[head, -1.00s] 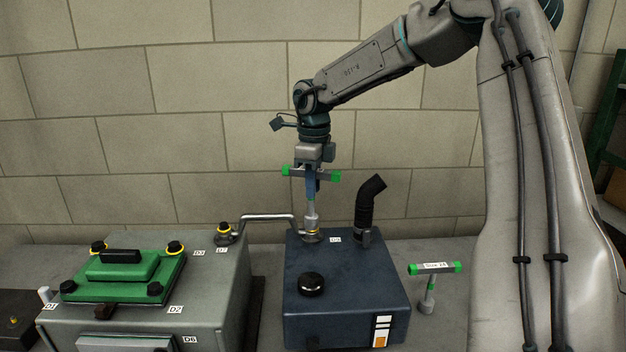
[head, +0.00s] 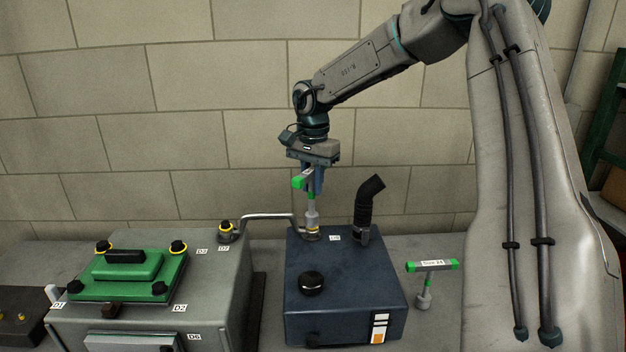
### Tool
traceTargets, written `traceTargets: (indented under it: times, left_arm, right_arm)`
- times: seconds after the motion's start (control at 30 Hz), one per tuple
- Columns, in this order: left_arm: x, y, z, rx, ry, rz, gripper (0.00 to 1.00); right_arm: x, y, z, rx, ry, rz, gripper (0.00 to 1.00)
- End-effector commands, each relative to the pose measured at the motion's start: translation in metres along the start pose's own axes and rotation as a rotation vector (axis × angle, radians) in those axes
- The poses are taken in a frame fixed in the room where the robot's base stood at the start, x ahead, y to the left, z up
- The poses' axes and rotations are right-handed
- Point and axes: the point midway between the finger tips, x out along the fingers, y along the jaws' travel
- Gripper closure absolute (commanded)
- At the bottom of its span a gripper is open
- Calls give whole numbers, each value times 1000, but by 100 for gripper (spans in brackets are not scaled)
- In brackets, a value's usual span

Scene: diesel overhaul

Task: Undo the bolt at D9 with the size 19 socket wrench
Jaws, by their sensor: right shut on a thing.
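My right gripper (head: 312,178) points down and is shut on a T-handled socket wrench (head: 312,205) with green handle ends. The wrench stands upright, its socket end over the fitting with a yellow ring at D9 (head: 312,232), at the back of the dark blue box (head: 345,270). The size on this wrench cannot be read. The D9 label (head: 335,238) is small and hard to read. The bolt head is hidden by the socket. My left gripper is not in view.
Another T-handled wrench marked Size 24 (head: 433,266) stands right of the blue box. A black bent hose (head: 367,205) rises close to the held wrench. A metal pipe (head: 265,216) runs left to the grey engine block (head: 215,280) with its green cover (head: 125,275).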

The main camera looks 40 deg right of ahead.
Motion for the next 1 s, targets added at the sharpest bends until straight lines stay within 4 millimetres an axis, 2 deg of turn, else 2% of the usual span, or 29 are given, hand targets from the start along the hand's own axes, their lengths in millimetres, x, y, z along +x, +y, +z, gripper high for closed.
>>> traceTargets:
  times: [0.13, 0.3, 0.6, 0.83, 1.0]
  left_arm:
    - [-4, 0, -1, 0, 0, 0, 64]
    - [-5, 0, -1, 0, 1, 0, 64]
    - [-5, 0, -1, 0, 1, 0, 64]
    - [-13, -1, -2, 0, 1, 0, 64]
    - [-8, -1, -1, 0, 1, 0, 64]
  right_arm:
    - [-1, 0, -1, -190, 0, 3, 100]
    - [-1, 0, -1, -320, 0, 6, 100]
    - [-1, 0, -1, -333, 0, 6, 100]
    - [-17, -1, -1, -332, 0, 5, 100]
    - [-14, 0, -1, -298, 0, 5, 100]
